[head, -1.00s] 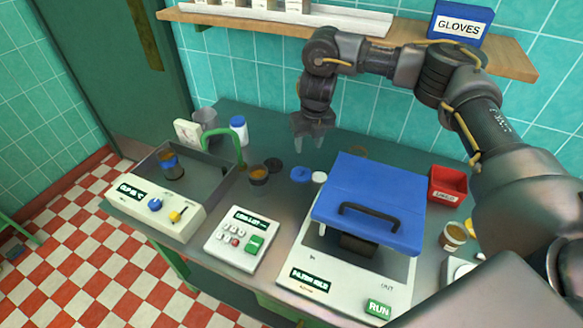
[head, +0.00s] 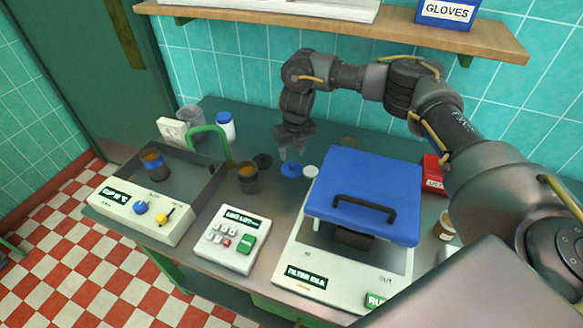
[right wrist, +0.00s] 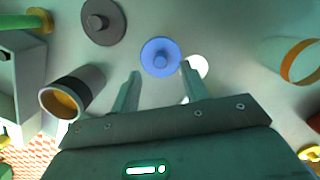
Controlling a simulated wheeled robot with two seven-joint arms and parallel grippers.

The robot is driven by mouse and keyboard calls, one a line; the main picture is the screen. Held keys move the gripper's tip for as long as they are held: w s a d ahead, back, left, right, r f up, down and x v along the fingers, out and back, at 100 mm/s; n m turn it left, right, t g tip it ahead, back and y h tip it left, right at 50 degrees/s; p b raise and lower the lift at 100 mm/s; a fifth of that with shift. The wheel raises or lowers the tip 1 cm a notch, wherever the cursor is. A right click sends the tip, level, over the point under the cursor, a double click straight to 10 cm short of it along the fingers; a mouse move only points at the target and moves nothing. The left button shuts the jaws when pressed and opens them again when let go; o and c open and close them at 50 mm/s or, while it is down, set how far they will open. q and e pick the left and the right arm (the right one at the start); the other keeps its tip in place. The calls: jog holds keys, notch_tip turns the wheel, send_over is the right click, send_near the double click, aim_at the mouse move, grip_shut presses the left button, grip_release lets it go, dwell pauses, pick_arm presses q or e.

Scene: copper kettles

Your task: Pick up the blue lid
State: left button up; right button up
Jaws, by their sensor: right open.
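The blue lid (head: 291,170) is a small round disc with a knob, lying flat on the grey counter left of the large blue-hooded machine. In the right wrist view, the blue lid (right wrist: 160,55) lies just beyond and between my open fingertips. My right gripper (head: 292,153) is open and empty, pointing down above the lid. Its two fingers (right wrist: 161,73) show apart in the right wrist view, and the right one overlaps the edge of a white lid (right wrist: 197,66). My left gripper is in neither view.
A dark lid (right wrist: 104,22) and a dark-banded cup (head: 248,178) stand left of the blue lid. The blue-hooded machine (head: 365,185) stands close on the right. A tank with a green pipe (head: 222,146) is farther left, beside a white bottle (head: 226,127). A shelf runs above.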

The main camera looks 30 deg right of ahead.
aim_at(292, 164)
jog(key=shift+s+f, duration=0.1)
jog(key=f+p, duration=0.1)
jog(key=f, duration=0.1)
jog(key=f+p, duration=0.1)
jog(key=f, duration=0.2)
jog(key=shift+w, duration=0.2)
jog(key=shift+r, duration=0.1)
grip_shut()
